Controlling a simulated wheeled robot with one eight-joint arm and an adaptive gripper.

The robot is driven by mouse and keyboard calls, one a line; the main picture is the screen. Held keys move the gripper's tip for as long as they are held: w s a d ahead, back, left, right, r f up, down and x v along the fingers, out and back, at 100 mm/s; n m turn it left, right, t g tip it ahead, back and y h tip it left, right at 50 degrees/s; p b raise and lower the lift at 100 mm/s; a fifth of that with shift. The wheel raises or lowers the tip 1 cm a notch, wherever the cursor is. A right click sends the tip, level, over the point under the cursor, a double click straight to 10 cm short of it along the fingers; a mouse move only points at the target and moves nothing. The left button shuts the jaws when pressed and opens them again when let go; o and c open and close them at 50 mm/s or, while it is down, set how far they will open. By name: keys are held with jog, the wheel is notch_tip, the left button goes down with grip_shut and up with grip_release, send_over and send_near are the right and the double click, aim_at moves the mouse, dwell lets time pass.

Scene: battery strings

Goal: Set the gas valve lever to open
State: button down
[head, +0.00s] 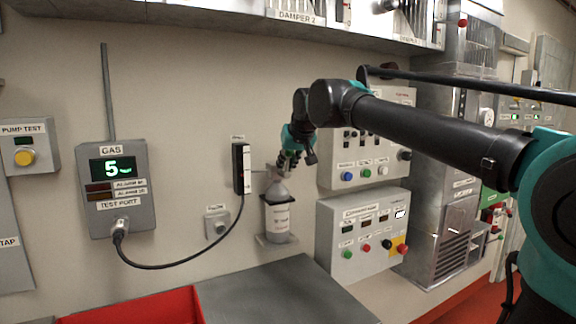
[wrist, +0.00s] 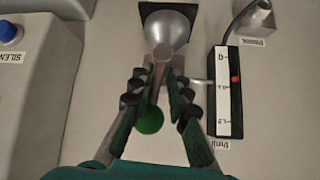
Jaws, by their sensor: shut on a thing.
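A grey gas bottle (head: 278,192) with a white label stands upright in a wall holder. In the wrist view, its rounded shoulder (wrist: 165,30) is at the top. My gripper (head: 288,163) is at the bottle's top in the head view. In the wrist view, my gripper (wrist: 163,78) has its dark fingers closed in on both sides of the narrow valve lever (wrist: 155,88). A green round knob (wrist: 149,120) shows between the fingers, nearer the palm. The fingers hide part of the valve, and I cannot read the lever's setting.
A black flow gauge (wrist: 224,95) with a red float is close beside my fingers; it also shows in the head view (head: 241,168). A hose runs from it to the gas panel (head: 117,188), which reads 5. Control boxes (head: 362,236) stand right. A grey worktop (head: 270,295) lies below.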

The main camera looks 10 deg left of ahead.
jog(key=shift+s+f+h, duration=0.1)
jog(key=shift+f+h, duration=0.1)
jog(key=shift+h, duration=0.2)
jog(key=c, duration=1.6)
grip_release()
jog(key=shift+d, duration=0.1)
jog(key=shift+r, duration=0.15)
jog(key=shift+s+r, duration=0.25)
jog(key=shift+r, duration=0.05)
jog(key=v, duration=1.1)
jog(key=shift+s+d+f, duration=0.1)
jog(key=shift+d+f, duration=0.05)
